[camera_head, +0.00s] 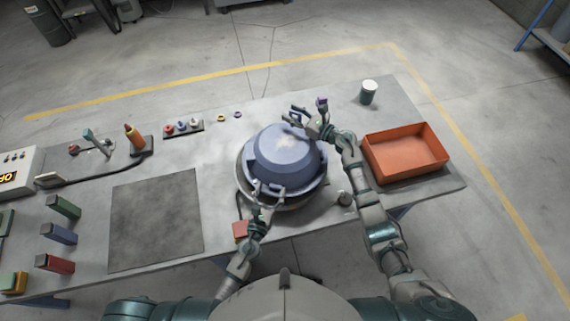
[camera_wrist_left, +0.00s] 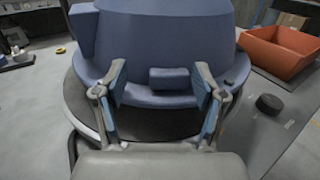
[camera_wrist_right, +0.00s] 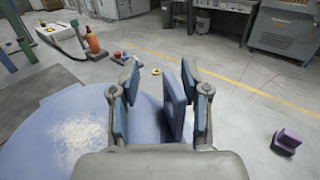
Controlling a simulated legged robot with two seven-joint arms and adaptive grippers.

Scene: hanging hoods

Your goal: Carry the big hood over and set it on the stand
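The big blue hood (camera_head: 286,152) sits at the middle of the table, above a round grey base with a pale rim (camera_wrist_left: 82,112); whether that base is the stand I cannot tell. My left gripper (camera_head: 268,190) is at the hood's near side. In the left wrist view its fingers (camera_wrist_left: 161,90) are apart, with a small blue block (camera_wrist_left: 172,78) on the hood beyond and between them. My right gripper (camera_head: 303,116) is at the far side. In the right wrist view its fingers (camera_wrist_right: 160,100) are spread around an upright blue tab (camera_wrist_right: 174,100), nearer the right finger.
An orange tray (camera_head: 405,150) is at the right, with a dark cup (camera_head: 368,93) behind it. A purple piece (camera_wrist_right: 288,140) stands past the right gripper. A dark grey mat (camera_head: 156,224) lies left of the hood. Coloured blocks (camera_head: 60,235) line the left side.

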